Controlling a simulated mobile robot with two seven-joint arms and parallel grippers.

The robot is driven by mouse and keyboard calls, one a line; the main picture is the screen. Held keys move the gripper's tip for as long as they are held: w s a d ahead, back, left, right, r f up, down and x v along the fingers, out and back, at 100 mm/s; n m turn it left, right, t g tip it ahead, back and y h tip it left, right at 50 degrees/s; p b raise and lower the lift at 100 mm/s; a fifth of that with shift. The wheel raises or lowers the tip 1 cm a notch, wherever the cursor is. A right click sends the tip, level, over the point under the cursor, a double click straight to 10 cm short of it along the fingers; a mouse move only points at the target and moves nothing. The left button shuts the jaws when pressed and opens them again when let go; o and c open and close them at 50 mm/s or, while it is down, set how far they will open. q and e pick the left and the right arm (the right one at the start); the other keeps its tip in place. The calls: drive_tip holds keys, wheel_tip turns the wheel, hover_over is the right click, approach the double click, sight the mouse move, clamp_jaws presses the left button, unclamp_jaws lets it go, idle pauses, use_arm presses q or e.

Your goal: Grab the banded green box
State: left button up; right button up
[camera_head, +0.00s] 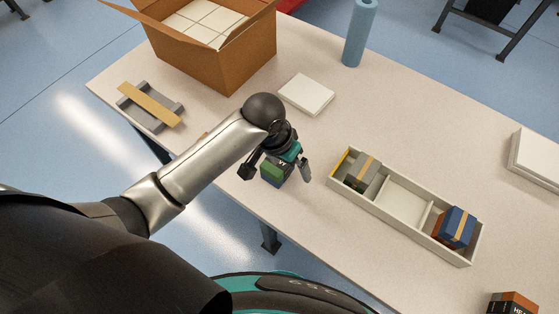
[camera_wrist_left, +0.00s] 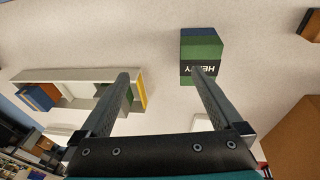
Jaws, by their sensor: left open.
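A green box (camera_head: 272,171) with a dark, white-lettered band and blue on its lower part stands on the table near its front edge. In the left wrist view the green box (camera_wrist_left: 202,45) shows its lettered band behind the tip of the right-hand finger. My left gripper (camera_head: 275,177) is open above and around this spot in the head view; its fingers (camera_wrist_left: 160,75) look empty in the wrist view. I cannot see contact with the box. My right gripper is not in view.
A pale divided tray (camera_head: 402,216) holds a grey box (camera_head: 365,168) with a tan band and a blue box (camera_head: 458,227) with a tan band. An open carton (camera_head: 205,60), a white stack (camera_head: 306,94) and a blue cylinder (camera_head: 359,35) stand behind. A grey stand (camera_head: 150,106) is left.

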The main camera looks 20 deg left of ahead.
use_arm(q)
drive_tip(key=w+a+r+g+y, duration=0.1)
drive_tip(key=w+a+r+y, duration=0.1)
drive_tip(key=w+a+r, duration=0.35)
drive_tip(key=f, duration=0.4)
drive_tip(key=d+f+b, duration=0.1)
drive_tip(key=f, duration=0.4)
drive_tip(key=s+f+b, duration=0.1)
drive_tip(key=f, duration=0.3)
drive_tip(key=shift+d+f, duration=0.2)
drive_tip(key=shift+d, duration=0.1)
drive_tip(key=shift+c, duration=0.4)
clamp_jaws()
